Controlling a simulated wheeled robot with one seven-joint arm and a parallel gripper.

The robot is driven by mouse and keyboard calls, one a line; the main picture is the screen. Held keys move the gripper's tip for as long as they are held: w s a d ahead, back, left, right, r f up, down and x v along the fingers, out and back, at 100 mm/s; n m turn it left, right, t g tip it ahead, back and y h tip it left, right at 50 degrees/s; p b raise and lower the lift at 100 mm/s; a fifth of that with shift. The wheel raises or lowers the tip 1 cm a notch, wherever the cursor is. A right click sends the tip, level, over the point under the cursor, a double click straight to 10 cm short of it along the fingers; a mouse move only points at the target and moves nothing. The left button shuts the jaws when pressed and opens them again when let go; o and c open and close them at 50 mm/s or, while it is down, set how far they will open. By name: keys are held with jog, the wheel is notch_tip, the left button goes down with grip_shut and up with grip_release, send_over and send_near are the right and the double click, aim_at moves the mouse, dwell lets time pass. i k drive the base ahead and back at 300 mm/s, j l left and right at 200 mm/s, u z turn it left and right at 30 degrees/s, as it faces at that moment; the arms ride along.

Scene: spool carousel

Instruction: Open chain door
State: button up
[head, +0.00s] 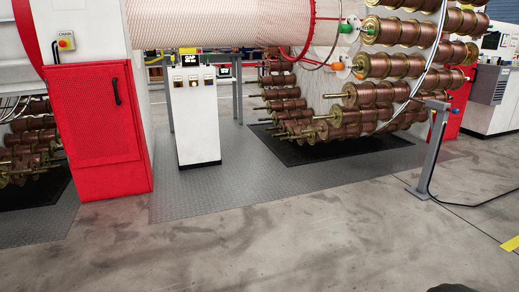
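The chain door is a red panel (98,125) with a meshed middle, on the white cabinet (85,28) at the left. A small yellow box with a red button and the label CHAIN (66,41) sits above it. A black vertical handle (117,91) is on the door's upper right side. The door looks shut, flush with the cabinet. My gripper cannot be made out. Only a dark rounded shape shows at the bottom edge, right of centre, and I cannot tell what it is.
A white control console (197,117) stands right of the door. Copper-wound spools (385,93) fill the carousel at the upper right. A grey post (431,150) with a cable stands on the right. The concrete floor (250,245) in front is clear.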

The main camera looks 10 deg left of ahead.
aim_at(92, 105)
jog(key=i+u, duration=0.2)
jog(key=i, duration=0.3)
jog(key=i+l+u, duration=0.2)
jog(key=i, duration=0.25)
jog(key=i+u, duration=0.25)
jog(key=i, duration=0.25)
jog(key=i+j+u, duration=0.25)
jog(key=i+u, duration=0.25)
jog(key=i, duration=0.2)
jog(key=i+u, duration=0.45)
jog(key=i, duration=0.25)
jog(key=i+l+u, duration=0.3)
jog(key=i+u, duration=0.2)
jog(key=i, duration=0.15)
